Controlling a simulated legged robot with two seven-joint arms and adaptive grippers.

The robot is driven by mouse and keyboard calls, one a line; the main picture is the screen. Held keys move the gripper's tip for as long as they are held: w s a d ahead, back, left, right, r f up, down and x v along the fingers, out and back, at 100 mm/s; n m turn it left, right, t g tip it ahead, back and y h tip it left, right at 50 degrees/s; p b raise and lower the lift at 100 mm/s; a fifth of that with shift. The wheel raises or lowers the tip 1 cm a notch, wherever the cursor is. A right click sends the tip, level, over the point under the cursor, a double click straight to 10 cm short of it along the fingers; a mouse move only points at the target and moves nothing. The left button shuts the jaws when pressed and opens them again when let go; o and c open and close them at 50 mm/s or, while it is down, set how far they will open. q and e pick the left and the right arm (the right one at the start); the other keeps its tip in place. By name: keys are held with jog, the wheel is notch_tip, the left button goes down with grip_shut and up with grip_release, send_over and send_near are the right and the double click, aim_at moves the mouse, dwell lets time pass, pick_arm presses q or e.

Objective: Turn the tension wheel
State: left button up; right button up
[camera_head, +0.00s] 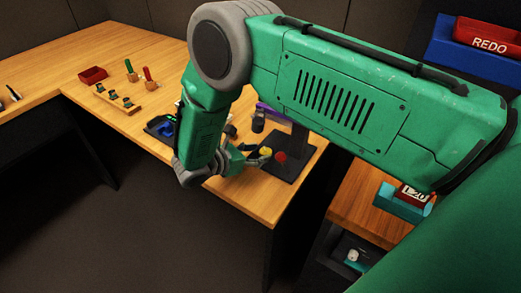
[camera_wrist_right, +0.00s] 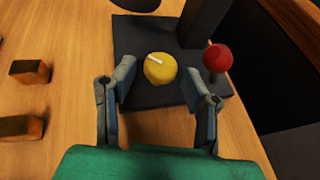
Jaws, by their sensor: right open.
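A round yellow knob (camera_wrist_right: 160,68) with a white pointer mark on top stands on a dark base plate (camera_wrist_right: 138,36); it fits the tension wheel best. It also shows in the head view (camera_head: 265,152). My right gripper (camera_wrist_right: 168,90) is open. Its fingers are on either side of the near part of the yellow knob, with gaps visible on both sides; contact is not seen. In the head view the right gripper (camera_head: 250,157) is at the left of the knob, partly hidden by my arm. My left gripper is not in view.
A red ball knob (camera_wrist_right: 218,57) on a stem stands right of the yellow knob, near my right finger. A dark post (camera_wrist_right: 203,20) rises behind. Wooden blocks (camera_wrist_right: 30,72) lie left. The desk's left part holds a red tray (camera_head: 93,75) and pegs (camera_head: 131,72).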

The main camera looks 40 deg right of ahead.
aim_at(265, 150)
jog(key=x, duration=0.3)
jog(key=shift+d+f, duration=0.1)
jog(key=shift+d, duration=0.3)
jog(key=shift+d+f, duration=0.1)
jog(key=shift+d, duration=0.2)
jog(key=shift+a, duration=0.35)
jog(key=shift+v, duration=0.9)
jog(key=c, duration=0.5)
jog(key=shift+a, duration=0.15)
jog(key=c, duration=0.4)
jog(key=shift+o, duration=0.2)
jog(key=shift+d, duration=0.35)
jog(key=shift+w+d+f+b, duration=0.1)
jog(key=shift+d+b, duration=0.2)
jog(key=shift+b, duration=0.1)
jog(key=shift+d+m+g, duration=0.25)
jog(key=shift+m+g, duration=0.05)
jog(key=shift+g, duration=0.1)
jog(key=shift+c, duration=0.4)
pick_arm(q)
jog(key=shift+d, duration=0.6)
pick_arm(e)
grip_shut()
jog(key=shift+a, duration=0.2)
